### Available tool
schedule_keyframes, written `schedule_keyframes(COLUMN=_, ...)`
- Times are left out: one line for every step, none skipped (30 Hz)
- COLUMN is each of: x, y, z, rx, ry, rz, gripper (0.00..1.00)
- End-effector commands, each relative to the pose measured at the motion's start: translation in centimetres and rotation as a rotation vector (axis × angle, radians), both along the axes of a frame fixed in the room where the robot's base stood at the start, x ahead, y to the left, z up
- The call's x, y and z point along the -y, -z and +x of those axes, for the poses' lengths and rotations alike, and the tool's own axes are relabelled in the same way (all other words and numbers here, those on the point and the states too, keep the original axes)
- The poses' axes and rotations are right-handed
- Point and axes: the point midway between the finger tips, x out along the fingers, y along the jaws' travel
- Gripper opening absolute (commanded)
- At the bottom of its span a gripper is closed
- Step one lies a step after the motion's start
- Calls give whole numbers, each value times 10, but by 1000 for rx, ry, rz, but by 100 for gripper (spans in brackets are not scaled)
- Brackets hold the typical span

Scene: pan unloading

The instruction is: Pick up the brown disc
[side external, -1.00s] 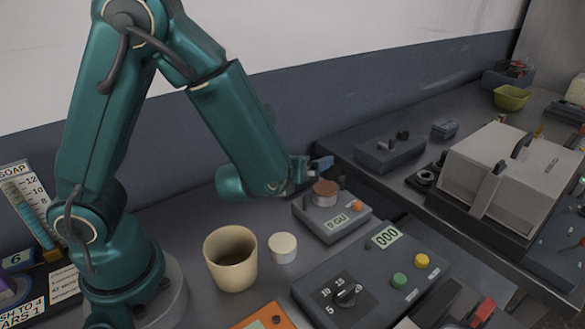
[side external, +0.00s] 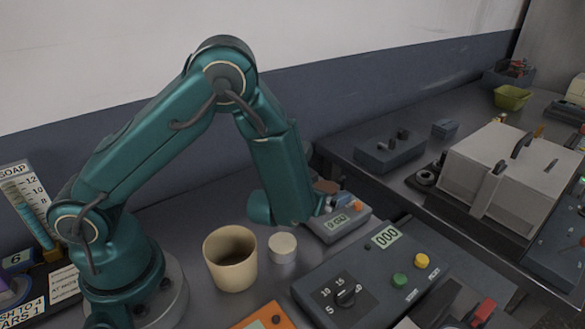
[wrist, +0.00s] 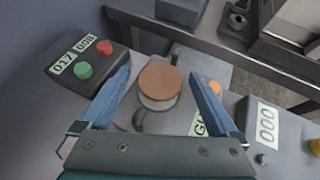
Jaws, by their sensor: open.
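The brown disc (wrist: 160,80) lies flat on a small round pale pan on a grey device with a display and an orange button. In the side external view the disc (side external: 328,186) is partly hidden by my arm. My gripper (wrist: 160,73) is open and empty. Its two blue fingers stand apart to the left and right of the disc in the wrist view, with gaps on both sides. The side view hides most of the fingers, so the height above the disc is hard to tell.
A beige cup (side external: 230,258) and a short white-topped cylinder (side external: 282,247) stand in front of the device. A control box (side external: 375,275) with a dial and buttons is at the right. Another button box (wrist: 80,60) is left in the wrist view.

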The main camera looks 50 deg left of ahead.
Motion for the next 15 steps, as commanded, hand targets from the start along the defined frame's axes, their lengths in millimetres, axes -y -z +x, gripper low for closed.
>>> schedule_keyframes(x=0, y=0, z=0, rx=0, ry=0, rz=0, gripper=96)
schedule_keyframes(x=0, y=0, z=0, rx=0, ry=0, rz=0, gripper=96)
schedule_keyframes(x=0, y=0, z=0, rx=0, ry=0, rz=0, gripper=81)
schedule_keyframes(x=0, y=0, z=0, rx=0, ry=0, rz=0, gripper=69)
schedule_keyframes(x=0, y=0, z=0, rx=0, ry=0, rz=0, gripper=58)
schedule_keyframes(x=0, y=0, z=0, rx=0, ry=0, rz=0, gripper=43)
schedule_keyframes(x=0, y=0, z=0, rx=0, ry=0, rz=-1, gripper=31)
schedule_keyframes(x=0, y=0, z=0, rx=0, ry=0, rz=-1, gripper=20)
schedule_keyframes(x=0, y=0, z=0, rx=1, ry=0, rz=0, gripper=4)
schedule_keyframes(x=0, y=-1, z=0, rx=2, ry=0, rz=0, gripper=0)
schedule_keyframes(x=0, y=-1, z=0, rx=2, ry=0, rz=0, gripper=0)
schedule_keyframes(x=0, y=-1, z=0, rx=2, ry=0, rz=0, gripper=0)
schedule_keyframes(x=0, y=-1, z=0, rx=2, ry=0, rz=0, gripper=0)
schedule_keyframes(x=0, y=-1, z=0, rx=2, ry=0, rz=0, gripper=0)
schedule_keyframes(x=0, y=-1, z=0, rx=2, ry=0, rz=0, gripper=0)
